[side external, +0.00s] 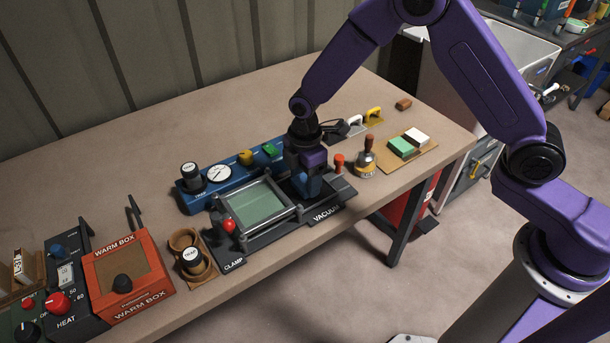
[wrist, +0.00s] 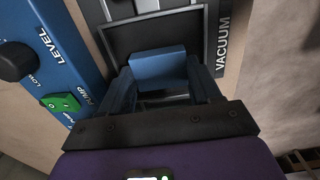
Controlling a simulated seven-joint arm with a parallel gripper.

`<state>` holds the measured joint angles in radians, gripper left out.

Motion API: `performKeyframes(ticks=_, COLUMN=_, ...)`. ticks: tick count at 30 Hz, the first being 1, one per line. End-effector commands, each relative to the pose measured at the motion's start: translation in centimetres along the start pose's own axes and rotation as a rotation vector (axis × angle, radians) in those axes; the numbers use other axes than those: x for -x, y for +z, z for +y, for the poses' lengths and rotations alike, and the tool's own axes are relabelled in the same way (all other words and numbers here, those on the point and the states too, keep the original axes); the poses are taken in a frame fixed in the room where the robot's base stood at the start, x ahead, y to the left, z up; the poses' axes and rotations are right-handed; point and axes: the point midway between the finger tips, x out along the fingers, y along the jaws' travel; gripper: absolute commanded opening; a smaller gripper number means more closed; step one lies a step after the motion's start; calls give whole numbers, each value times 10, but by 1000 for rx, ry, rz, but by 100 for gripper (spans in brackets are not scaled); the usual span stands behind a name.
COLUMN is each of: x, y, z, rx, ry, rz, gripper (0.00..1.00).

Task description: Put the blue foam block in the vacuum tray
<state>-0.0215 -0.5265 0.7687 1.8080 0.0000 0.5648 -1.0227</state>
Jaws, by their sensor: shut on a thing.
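My gripper (side external: 307,187) points down over the dark vacuum tray (side external: 335,203), at the right end of the clamp unit. In the wrist view its two fingers (wrist: 160,82) are shut on the blue foam block (wrist: 158,64), one on each side. The block appears within the outline of the tray, whose dark rim (wrist: 113,42) and VACUUM label show around it. I cannot tell whether the block touches the tray floor. In the side view the fingers and arm mostly hide the block.
The clamp frame with a pale green window (side external: 257,204) and red knob (side external: 229,226) stands left of the tray. A blue pump panel (side external: 215,188) runs behind. A stamp (side external: 366,160) and a board with green and white blocks (side external: 412,158) lie right.

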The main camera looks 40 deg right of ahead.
Motion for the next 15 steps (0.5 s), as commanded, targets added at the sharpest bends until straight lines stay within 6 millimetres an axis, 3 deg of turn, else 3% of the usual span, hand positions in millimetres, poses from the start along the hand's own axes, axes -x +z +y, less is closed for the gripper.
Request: performKeyframes(ticks=15, x=-7, y=0, z=0, rx=0, ry=0, rz=0, gripper=36)
